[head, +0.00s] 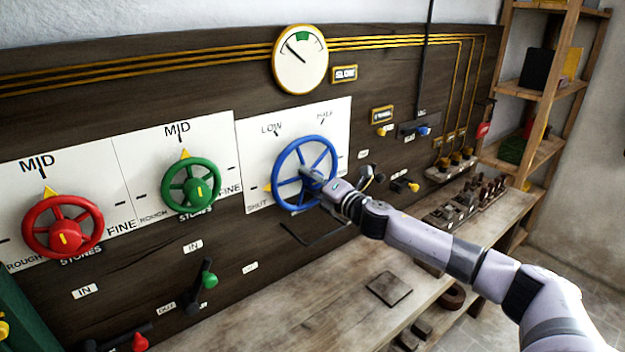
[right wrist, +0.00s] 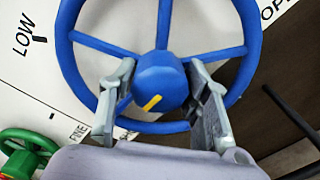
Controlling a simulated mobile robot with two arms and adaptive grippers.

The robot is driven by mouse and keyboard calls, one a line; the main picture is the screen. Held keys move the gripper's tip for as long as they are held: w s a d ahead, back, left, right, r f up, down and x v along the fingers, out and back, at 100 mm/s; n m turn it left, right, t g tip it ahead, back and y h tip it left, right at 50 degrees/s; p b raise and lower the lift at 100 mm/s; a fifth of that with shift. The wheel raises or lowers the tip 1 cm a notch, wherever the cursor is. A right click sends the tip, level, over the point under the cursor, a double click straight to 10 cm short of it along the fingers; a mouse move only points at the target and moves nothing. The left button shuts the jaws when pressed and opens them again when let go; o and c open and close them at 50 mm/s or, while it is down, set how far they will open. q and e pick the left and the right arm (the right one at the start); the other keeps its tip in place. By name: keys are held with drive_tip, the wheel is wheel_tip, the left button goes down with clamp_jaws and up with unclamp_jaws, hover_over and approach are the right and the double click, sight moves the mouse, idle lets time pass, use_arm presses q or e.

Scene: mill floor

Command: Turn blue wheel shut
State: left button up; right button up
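The blue wheel (head: 305,172) is mounted on a white dial plate marked SHUT, LOW and HALF. Its yellow pointer (head: 263,188) is at the left of the rim, by the SHUT label (head: 257,206). My right gripper (head: 316,178) reaches the wheel's hub from the right. In the right wrist view, the blue hub (right wrist: 160,82) with a yellow mark sits between the two fingers (right wrist: 160,90), which appear to press its sides. The rim and spokes of the wheel show around the fingers. My left gripper is not in view.
A red wheel (head: 62,227) and a green wheel (head: 191,185) are to the left, both pointing at MID. A round gauge (head: 300,59) above has its needle left of the green band. Small levers (head: 205,280) and a wooden bench (head: 310,300) lie below. Shelves (head: 540,110) stand right.

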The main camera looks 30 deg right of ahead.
drive_tip(key=o, duration=0.3)
drive_tip(key=shift+s+d, duration=0.1)
drive_tip(key=shift+s, duration=0.35)
drive_tip(key=s, duration=1.1)
drive_tip(key=shift+d, duration=0.35)
drive_tip(key=shift+r, duration=0.1)
